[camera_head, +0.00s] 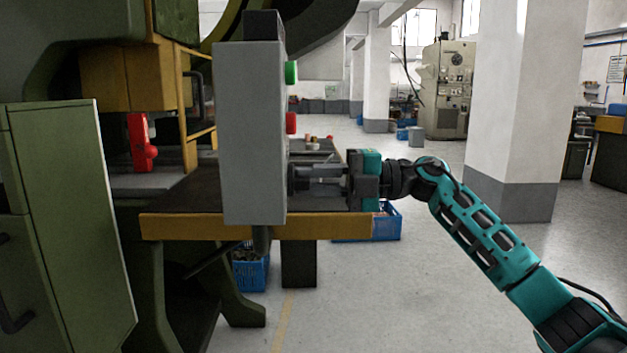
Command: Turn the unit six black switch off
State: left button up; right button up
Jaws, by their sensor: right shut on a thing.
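A grey control box (252,135) stands upright in the middle left of the head view, seen mostly from its side. A green button (291,72) and a red button (290,123) stick out from its right face. My right gripper (303,178) comes in from the right, level with the lower part of that face. Its fingers are shut on the black switch (293,179), below the red button. The switch is mostly hidden by the fingers, so I cannot tell its setting. My left gripper is not in view.
A table with a yellow front edge (190,228) lies behind and below the box. A green machine with a cabinet (72,200) fills the left side. Blue crates (387,222) stand on the floor. A pillar (518,110) rises at the right, with open floor before it.

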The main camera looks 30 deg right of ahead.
grip_shut()
jog(key=shift+n, duration=0.3)
jog(key=shift+n+b, duration=3.45)
jog(key=shift+n, duration=5.35)
jog(key=o, duration=0.8)
grip_release()
jog(key=shift+c, duration=0.2)
